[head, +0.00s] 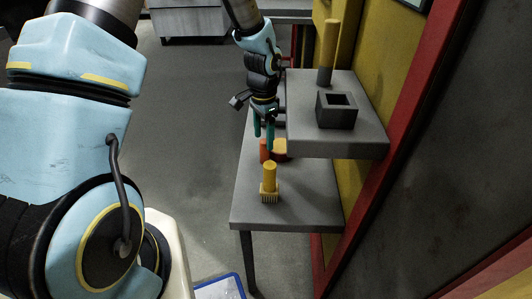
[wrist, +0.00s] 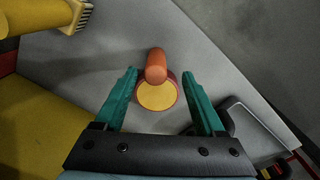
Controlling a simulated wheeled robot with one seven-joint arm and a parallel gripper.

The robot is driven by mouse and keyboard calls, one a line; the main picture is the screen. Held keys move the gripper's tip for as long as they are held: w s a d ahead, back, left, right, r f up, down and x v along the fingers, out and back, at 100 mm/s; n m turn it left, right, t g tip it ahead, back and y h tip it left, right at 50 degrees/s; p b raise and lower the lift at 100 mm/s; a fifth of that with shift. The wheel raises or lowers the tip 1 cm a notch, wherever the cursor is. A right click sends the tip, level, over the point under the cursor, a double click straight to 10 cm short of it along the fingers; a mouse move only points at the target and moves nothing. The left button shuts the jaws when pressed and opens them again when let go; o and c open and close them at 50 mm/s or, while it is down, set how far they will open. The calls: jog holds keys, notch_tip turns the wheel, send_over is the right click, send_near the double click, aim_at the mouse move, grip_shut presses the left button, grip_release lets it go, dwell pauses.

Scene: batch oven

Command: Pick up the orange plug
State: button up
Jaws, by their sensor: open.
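The orange plug (head: 264,151) is on the lower grey table, with an orange-rimmed round part with a yellow face beside it at right in the head view. In the wrist view the plug's rounded orange end (wrist: 156,66) overlaps the yellow round face; I cannot tell whether they are one piece. My gripper (head: 264,141) points down just over the plug, with its teal fingers open. In the wrist view my gripper (wrist: 159,76) has one finger on each side of the plug, with a gap on both sides. Nothing is held.
A yellow brush-like piece with bristles (head: 269,184) stands nearer on the lower table (head: 310,205). A raised grey shelf (head: 365,133) at right holds a dark square-holed block (head: 337,112) and a yellow cylinder (head: 329,48). A yellow and red wall stands close behind. Open floor lies left.

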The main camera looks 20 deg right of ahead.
aim_at(265, 154)
jog(key=shift+s+f, duration=0.15)
jog(key=shift+f, duration=1.6)
jog(key=shift+s+f, duration=0.15)
jog(key=shift+f, duration=1.6)
jog(key=shift+c, duration=0.4)
grip_shut()
